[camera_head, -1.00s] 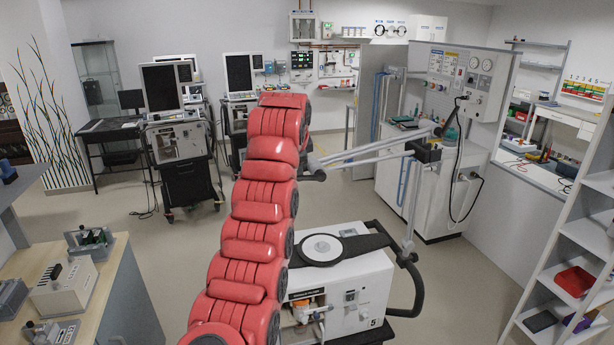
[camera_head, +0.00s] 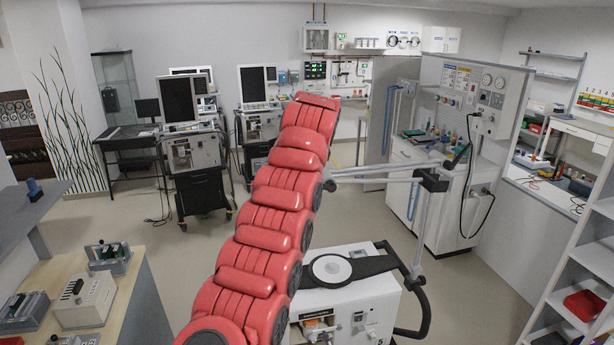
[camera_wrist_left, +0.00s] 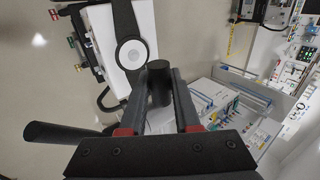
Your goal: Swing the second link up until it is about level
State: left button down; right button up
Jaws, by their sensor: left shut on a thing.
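The jointed support arm is grey. It has an upright first link (camera_head: 421,225) beside the white ventilator and a second link (camera_head: 385,180) of paired bars that reaches left from a black joint (camera_head: 431,180). The second link lies close to level in the head view. Its left end goes behind my red segmented arm. My left gripper (camera_wrist_left: 160,86) is hidden in the head view. In the left wrist view its fingers are shut on a dark round grip (camera_wrist_left: 159,77). The grip's join to the link is not visible. My right gripper is not in view.
The white ventilator (camera_head: 345,305) with a round disc on top (camera_head: 331,268) stands below the link. A workstation cabinet (camera_head: 455,200) is behind it to the right, and white shelves (camera_head: 590,255) are at far right.

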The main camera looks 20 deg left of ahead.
pick_arm(q)
jog(key=c, duration=1)
grip_release()
jog(key=shift+d, duration=0.1)
jog(key=o, duration=0.4)
jog(key=shift+w, duration=0.15)
jog(key=shift+s+d+r, duration=0.1)
jog(key=shift+s+r, duration=0.15)
jog(key=shift+r, duration=0.2)
jog(key=v, duration=0.6)
jog(key=shift+s+d+r+p, duration=0.15)
jog(key=shift+s+p, duration=0.05)
jog(key=shift+p, duration=0.2)
jog(key=shift+w, duration=0.1)
